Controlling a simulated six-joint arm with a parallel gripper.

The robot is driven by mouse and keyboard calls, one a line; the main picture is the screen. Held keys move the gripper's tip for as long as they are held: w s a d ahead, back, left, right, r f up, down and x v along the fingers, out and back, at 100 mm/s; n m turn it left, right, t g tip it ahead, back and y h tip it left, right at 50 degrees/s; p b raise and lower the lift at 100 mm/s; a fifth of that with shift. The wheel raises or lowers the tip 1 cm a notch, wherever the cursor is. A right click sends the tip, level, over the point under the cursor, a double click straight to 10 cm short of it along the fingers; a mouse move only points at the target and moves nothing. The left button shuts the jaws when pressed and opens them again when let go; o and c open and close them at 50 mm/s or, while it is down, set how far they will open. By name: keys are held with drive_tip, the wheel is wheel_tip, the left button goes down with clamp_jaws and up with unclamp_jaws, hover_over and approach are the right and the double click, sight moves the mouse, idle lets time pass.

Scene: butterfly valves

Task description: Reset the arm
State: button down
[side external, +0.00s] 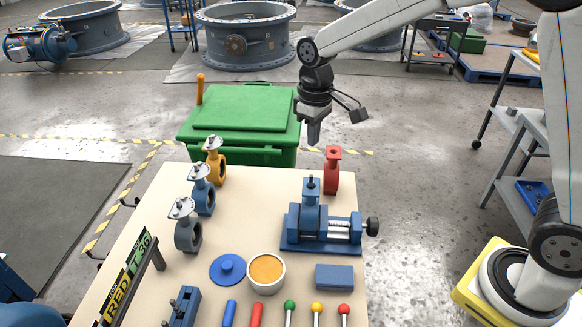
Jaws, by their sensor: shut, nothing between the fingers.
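My gripper (314,134) hangs fingers down above the back right of the table (262,190). Its fingers are shut with nothing between them. It is apart from the red valve (332,170), which stands upright just below and to the right. A blue valve (311,203) sits in the blue vise (335,235) in front of it. A yellow valve (215,162), a blue valve (202,190) and a grey valve (187,226) stand in a row along the table's left side.
A green bin (240,112) with an orange handle stands behind the table. A cup of orange contents (266,271), a blue lid (228,269), a blue block (334,277) and several coloured-tip tools lie toward the front. A grey cart (520,150) stands right. The table's middle is clear.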

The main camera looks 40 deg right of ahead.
sight(311, 176)
drive_tip(key=shift+f, duration=0.1)
drive_tip(key=shift+f, duration=3.2)
drive_tip(key=shift+f, duration=1.4)
idle(1.6)
drive_tip(key=shift+r, duration=0.15)
drive_tip(key=shift+r, duration=3.95)
